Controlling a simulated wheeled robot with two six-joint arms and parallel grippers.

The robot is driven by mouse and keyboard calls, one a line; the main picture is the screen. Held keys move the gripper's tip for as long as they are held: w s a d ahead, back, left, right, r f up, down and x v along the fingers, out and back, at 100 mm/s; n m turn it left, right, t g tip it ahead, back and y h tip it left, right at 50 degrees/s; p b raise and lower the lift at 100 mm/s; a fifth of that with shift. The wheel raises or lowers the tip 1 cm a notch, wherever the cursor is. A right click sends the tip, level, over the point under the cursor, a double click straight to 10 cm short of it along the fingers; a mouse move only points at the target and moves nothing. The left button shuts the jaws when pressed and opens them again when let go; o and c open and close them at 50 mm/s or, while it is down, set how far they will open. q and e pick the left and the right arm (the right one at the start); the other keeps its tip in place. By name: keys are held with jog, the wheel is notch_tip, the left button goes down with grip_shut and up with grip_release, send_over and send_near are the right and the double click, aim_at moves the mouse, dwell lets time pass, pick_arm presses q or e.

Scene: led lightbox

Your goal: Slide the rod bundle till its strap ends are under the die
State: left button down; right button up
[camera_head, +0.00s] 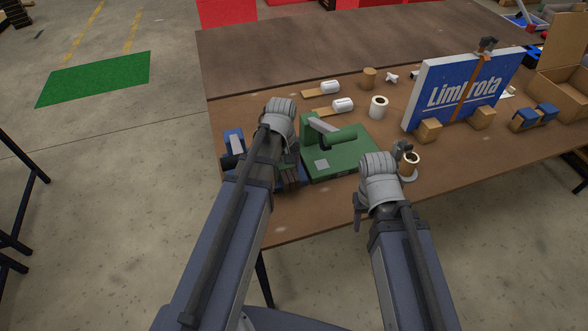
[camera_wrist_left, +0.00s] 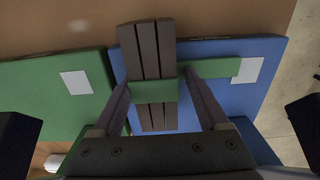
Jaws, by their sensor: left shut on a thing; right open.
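The rod bundle (camera_wrist_left: 150,45) is several dark flat-sided rods side by side with a green strap (camera_wrist_left: 152,91) around them, seen in the left wrist view. A green strip (camera_wrist_left: 220,70) runs right from near the strap, over a blue plate. My left gripper (camera_wrist_left: 163,100) has a finger on each side of the bundle at the strap and is shut on it. In the head view, my left gripper (camera_head: 287,178) is beside the green press (camera_head: 345,160), largely covered by my arm. I cannot make out the die. My right gripper (camera_head: 360,214) is open, near the table's front edge, mostly hidden.
A blue tool (camera_head: 233,145) stands left of my left arm. Two white rolls, a tape roll (camera_head: 378,107) and a tan roll (camera_head: 410,162) stand around the press. A blue sign (camera_head: 465,88) and cardboard box (camera_head: 560,95) are at right. The table's (camera_head: 300,50) far part is clear.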

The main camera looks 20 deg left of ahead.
pick_arm(q)
jog(key=shift+s+a+f, duration=0.1)
jog(key=shift+s+a, duration=0.35)
jog(key=shift+a, duration=0.3)
jog(key=shift+s+a+f, duration=0.1)
jog(key=shift+s+a, duration=0.3)
jog(key=shift+a, duration=0.3)
jog(key=shift+w+a, duration=0.1)
jog(key=shift+a, duration=0.65)
jog(key=shift+w, duration=0.2)
jog(key=shift+w+d, duration=0.1)
jog(key=shift+w, duration=0.15)
